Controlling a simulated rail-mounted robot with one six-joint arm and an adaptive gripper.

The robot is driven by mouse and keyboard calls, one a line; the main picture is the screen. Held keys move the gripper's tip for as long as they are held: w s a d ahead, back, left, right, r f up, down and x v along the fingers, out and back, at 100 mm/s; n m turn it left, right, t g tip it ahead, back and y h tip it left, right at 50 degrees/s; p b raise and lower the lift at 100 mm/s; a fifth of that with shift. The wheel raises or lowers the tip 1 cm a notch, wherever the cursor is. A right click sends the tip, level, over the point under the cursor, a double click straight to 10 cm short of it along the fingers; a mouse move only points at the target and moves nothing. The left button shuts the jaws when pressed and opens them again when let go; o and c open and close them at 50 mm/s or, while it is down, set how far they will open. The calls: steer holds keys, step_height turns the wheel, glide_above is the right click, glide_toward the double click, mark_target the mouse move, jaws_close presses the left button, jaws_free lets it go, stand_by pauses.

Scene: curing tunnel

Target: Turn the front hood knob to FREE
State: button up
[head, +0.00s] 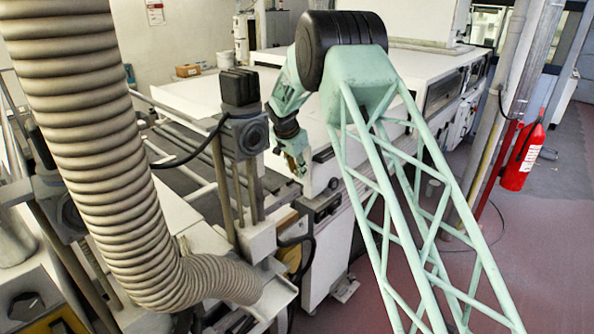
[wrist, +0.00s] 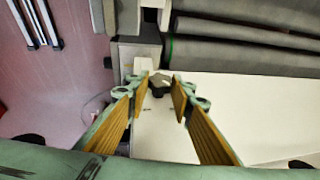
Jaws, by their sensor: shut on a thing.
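The front hood knob (wrist: 159,82) is a small dark lobed knob on a pale panel (wrist: 160,130) in the wrist view. My gripper (wrist: 160,88) has its two fingertips on either side of it, closed on it. In the head view my gripper (head: 297,166) points down at the near corner of the white machine (head: 240,95). The knob itself is hidden there behind the fingers. I cannot read any FREE marking or tell the knob's setting.
Dark rollers (wrist: 245,50) lie beyond the knob in the wrist view. A ribbed hose (head: 90,150) and a dark-topped post (head: 240,115) stand left of my arm. A red extinguisher (head: 523,155) is at the right. The reddish floor (head: 500,260) at right is mostly clear.

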stand_by(0.4)
steer(key=o, duration=0.9)
steer(key=shift+c, duration=0.2)
steer(key=shift+r, duration=0.1)
steer(key=v, duration=1.1)
steer(key=shift+s+a+r, duration=0.15)
steer(key=shift+a+r, duration=0.05)
steer(key=shift+r, duration=0.15)
